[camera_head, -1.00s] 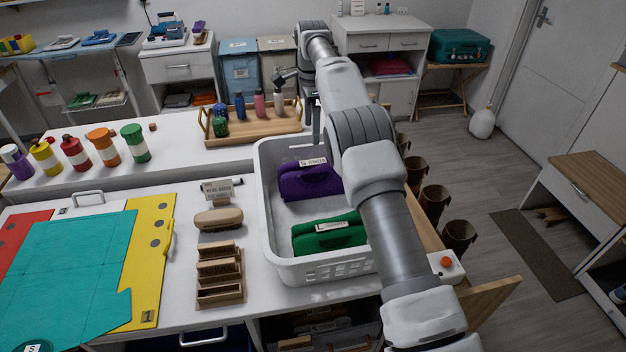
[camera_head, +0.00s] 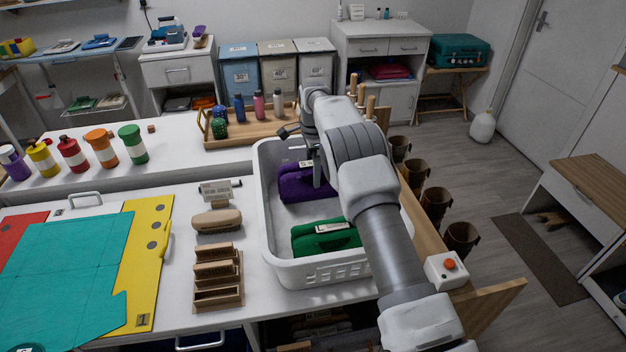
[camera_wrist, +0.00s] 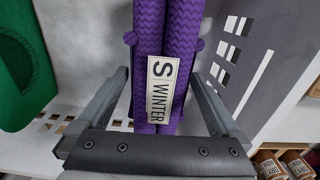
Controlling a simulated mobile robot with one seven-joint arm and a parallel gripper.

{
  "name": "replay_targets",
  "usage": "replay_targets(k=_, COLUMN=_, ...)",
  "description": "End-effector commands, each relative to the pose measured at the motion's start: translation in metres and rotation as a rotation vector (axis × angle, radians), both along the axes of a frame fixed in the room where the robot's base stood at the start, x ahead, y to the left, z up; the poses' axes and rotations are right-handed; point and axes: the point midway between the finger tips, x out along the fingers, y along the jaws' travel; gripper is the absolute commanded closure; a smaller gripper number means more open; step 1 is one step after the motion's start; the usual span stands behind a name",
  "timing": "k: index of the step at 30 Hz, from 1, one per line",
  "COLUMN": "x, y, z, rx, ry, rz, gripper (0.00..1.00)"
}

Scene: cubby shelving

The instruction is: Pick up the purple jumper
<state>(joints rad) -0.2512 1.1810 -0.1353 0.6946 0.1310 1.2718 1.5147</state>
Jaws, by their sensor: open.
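The purple jumper (camera_head: 303,184) lies folded in the far part of the white basket (camera_head: 269,225). Its label reads "S WINTER" in the wrist view, where the jumper (camera_wrist: 186,50) stands between the two fingers. My gripper (camera_wrist: 163,75) is open, with one finger on each side of the jumper and a gap beside it. In the head view my gripper (camera_head: 318,165) is down at the jumper, partly hidden by my arm. A folded green jumper (camera_head: 325,236) lies in the near part of the basket; it also shows in the wrist view (camera_wrist: 22,60).
The basket's walls stand close around my gripper. A wooden tray with bottles (camera_head: 240,127) is behind it. A brush (camera_head: 217,220) and a wooden rack (camera_head: 217,278) lie to its left. A red-button box (camera_head: 447,270) is at right.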

Motion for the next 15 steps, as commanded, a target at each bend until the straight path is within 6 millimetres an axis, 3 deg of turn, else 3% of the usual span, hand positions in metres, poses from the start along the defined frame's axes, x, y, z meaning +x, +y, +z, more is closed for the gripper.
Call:
replay_targets(k=3, x=-0.0001, y=0.0002, z=-0.0105, rx=0.0, ry=0.0, rz=0.001, gripper=0.0)
replay_targets(k=8, x=0.0, y=0.0002, z=-0.0106, rx=0.0, ry=-0.001, rz=0.001, gripper=0.0)
replay_targets(k=15, x=0.0, y=0.0002, z=-0.0103, rx=0.0, ry=-0.001, rz=0.001, gripper=0.4)
